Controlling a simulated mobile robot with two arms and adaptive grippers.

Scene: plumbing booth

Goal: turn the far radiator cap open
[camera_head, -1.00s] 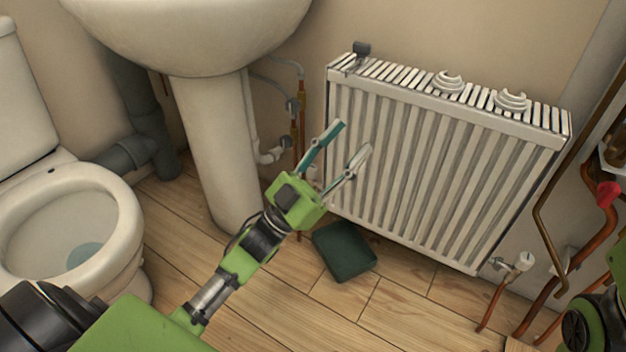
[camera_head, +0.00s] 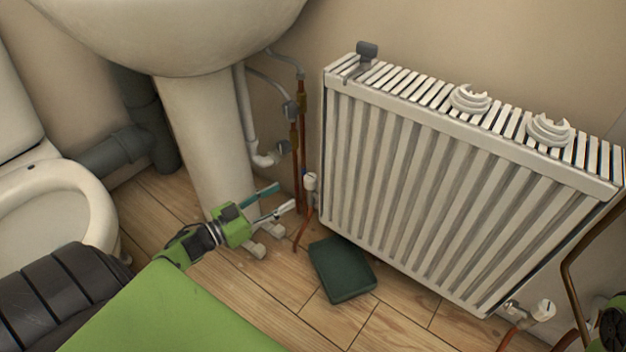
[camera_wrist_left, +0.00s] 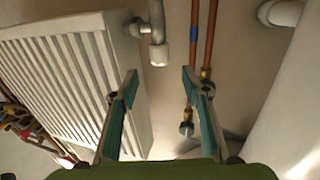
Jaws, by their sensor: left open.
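The white radiator (camera_head: 420,180) stands against the wall. Its far cap (camera_head: 310,182) is a small white knob at the radiator's lower left side, above a copper pipe. My left gripper (camera_head: 288,197) is open and empty, just left of this cap and apart from it. In the left wrist view, the pale cap (camera_wrist_left: 159,53) on its grey elbow shows beyond the open fingers (camera_wrist_left: 160,77), roughly between them. The near cap (camera_head: 543,310) is at the radiator's lower right. My right gripper is out of view; only a bit of my right arm shows at the right edge.
The sink pedestal (camera_head: 205,150) and toilet (camera_head: 50,215) are on the left. Copper pipes (camera_head: 299,140) rise behind the gripper. A dark green box (camera_head: 341,270) lies on the wood floor below the radiator. White rings (camera_head: 470,98) sit on the radiator's top.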

